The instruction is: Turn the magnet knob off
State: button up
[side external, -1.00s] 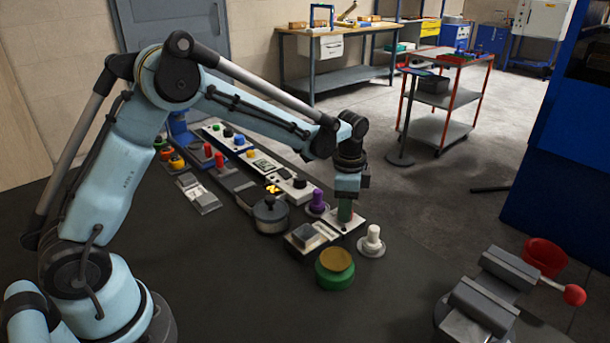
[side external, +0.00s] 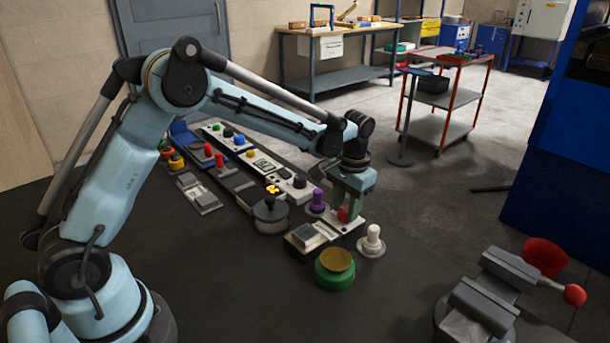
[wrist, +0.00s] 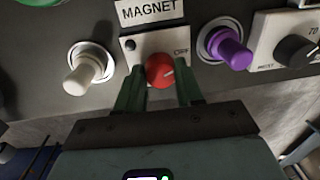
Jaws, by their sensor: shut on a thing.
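The red magnet knob (wrist: 159,67) sits on a light panel under a MAGNET label (wrist: 149,11) in the wrist view. An OFF mark (wrist: 181,52) is printed at its upper right. A short pale pointer on the knob's face is seen toward its right side. My gripper (wrist: 160,80) has one green finger on each side of the knob and is shut on it. In the side external view, the red knob (side external: 343,215) shows between the fingers of my gripper (side external: 345,207), close above the panel. The exact finger contact is partly hidden.
A white knob (side external: 373,241) and a purple knob (side external: 317,203) stand close on either side. A green pedestal with a yellow top (side external: 335,268) is in front. A dark round control (side external: 270,214) is to the left, and a vise (side external: 485,297) stands at lower right.

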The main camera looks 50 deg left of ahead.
jog(key=shift+n, duration=0.8)
jog(key=o, duration=1)
jog(key=shift+o, duration=0.2)
jog(key=shift+r, duration=0.15)
notch_tip(320, 180, up, 12)
jog(key=shift+d, duration=0.35)
jog(key=shift+w, duration=0.1)
